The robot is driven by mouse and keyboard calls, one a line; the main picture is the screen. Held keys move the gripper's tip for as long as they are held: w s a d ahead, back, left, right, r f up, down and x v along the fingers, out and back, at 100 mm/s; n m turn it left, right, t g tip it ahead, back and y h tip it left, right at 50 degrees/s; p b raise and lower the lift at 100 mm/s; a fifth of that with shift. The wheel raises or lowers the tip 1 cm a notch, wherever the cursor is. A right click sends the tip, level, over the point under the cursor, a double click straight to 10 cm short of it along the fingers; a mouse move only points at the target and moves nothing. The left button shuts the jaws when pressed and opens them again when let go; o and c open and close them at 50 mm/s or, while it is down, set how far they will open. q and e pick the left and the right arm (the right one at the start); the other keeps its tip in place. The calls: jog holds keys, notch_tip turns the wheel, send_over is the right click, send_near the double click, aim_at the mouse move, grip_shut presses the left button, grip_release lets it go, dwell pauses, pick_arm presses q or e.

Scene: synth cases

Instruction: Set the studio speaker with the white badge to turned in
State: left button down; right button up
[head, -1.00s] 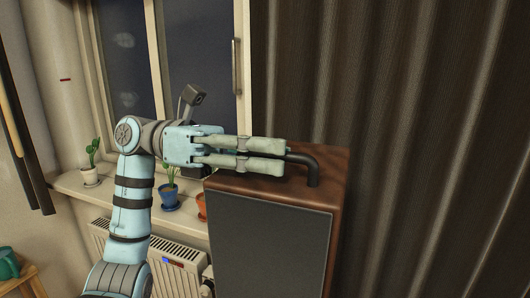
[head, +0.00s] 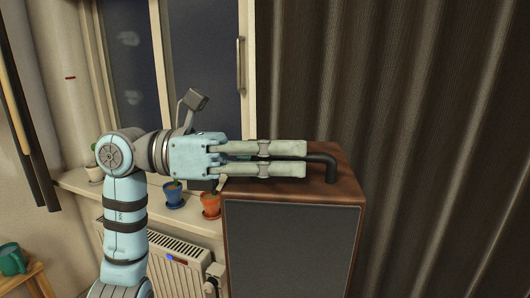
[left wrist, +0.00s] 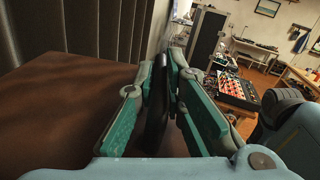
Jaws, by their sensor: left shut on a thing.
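The studio speaker (head: 288,255) is a tall brown wooden box with a dark front panel, a little right of centre in the head view. No white badge shows on the parts I see. A black bar handle (head: 331,168) stands on its top. My left gripper (head: 304,158) lies level over the top, shut on this handle, fingers pointing right. In the left wrist view the speaker's brown top (left wrist: 60,95) fills the left side, and the dark handle (left wrist: 156,110) runs between the green-padded fingers (left wrist: 167,75). My right gripper is not in view.
A dark curtain (head: 440,130) hangs behind and right of the speaker. A window sill with a blue pot (head: 174,196) and an orange pot (head: 210,207), above a white radiator (head: 175,268), is at left. A green mug (head: 12,260) stands on a stool.

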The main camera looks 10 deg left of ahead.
pick_arm(q)
jog(key=shift+d+r+n+t+y+p, duration=0.1)
jog(key=shift+d+n+t+y+p, duration=0.2)
jog(key=shift+n+t, duration=0.55)
jog(key=shift+d+n+t+y+p, duration=0.25)
jog(key=shift+d+n+t, duration=0.2)
jog(key=shift+t, duration=0.7)
jog(key=c, duration=1.7)
grip_release()
jog(key=shift+w, duration=0.1)
jog(key=shift+o, duration=0.2)
